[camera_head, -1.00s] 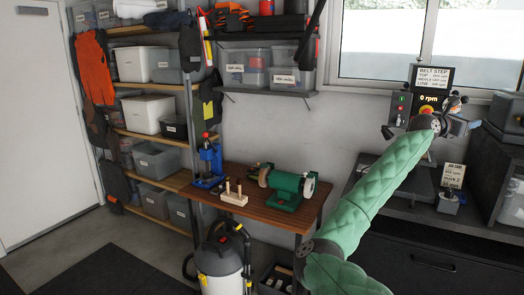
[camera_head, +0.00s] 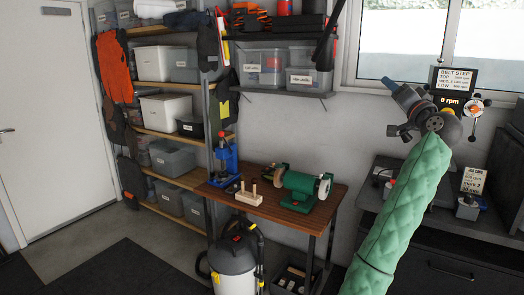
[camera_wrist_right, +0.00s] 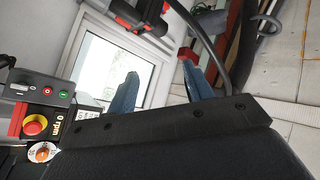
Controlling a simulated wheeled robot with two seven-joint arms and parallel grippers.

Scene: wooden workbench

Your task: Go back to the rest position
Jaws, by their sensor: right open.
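My right gripper (camera_head: 396,90) is at the end of my green-sleeved right arm, raised at the right of the head view and pointing up and left in front of the wall and window. In the right wrist view its two blue fingers (camera_wrist_right: 160,86) stand apart, with nothing between them but the window behind. My left gripper is not in view.
A machine with an rpm display (camera_head: 450,101) is close beside my right wrist; its red stop knob (camera_wrist_right: 35,124) shows in the wrist view. A wooden bench (camera_head: 262,213) carries a green grinder (camera_head: 301,188). A vacuum (camera_head: 233,262) stands before it. Floor at left is clear.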

